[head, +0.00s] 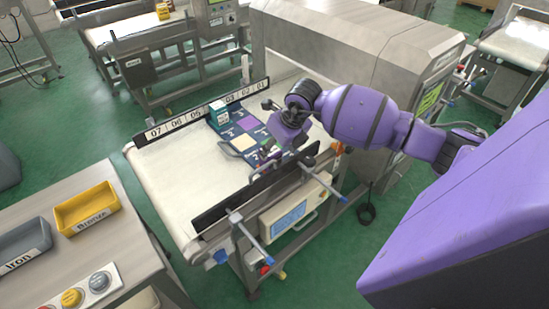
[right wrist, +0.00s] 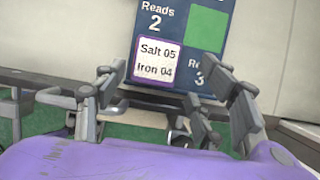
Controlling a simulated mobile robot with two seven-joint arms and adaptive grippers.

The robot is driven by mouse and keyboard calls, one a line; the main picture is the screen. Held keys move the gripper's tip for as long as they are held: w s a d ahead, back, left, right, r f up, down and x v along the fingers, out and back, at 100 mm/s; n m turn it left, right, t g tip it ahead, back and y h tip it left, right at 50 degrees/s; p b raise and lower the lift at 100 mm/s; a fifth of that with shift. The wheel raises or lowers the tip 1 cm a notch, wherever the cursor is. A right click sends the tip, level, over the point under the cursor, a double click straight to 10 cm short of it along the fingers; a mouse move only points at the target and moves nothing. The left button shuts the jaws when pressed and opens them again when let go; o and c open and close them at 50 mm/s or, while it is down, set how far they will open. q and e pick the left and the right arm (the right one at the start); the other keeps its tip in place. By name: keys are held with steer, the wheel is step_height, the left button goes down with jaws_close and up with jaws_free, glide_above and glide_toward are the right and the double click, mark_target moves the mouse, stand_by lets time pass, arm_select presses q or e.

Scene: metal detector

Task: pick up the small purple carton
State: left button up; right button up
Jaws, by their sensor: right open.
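My right gripper (head: 270,152) is over the conveyor belt, beside a dark blue board with coloured squares (head: 230,131). My arm and gripper hide part of the board. My left gripper is not in view.
A numbered rail (head: 190,117) and a black rail (head: 250,190) border the belt (head: 180,178). The detector housing (head: 345,50) rises behind. A yellow Bronze bin (head: 86,208) is at left.

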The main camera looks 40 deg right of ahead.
steer(key=x, duration=0.6)
steer(key=shift+a+f, duration=0.1)
steer(key=shift+a, duration=0.25)
steer(key=c, duration=1.3)
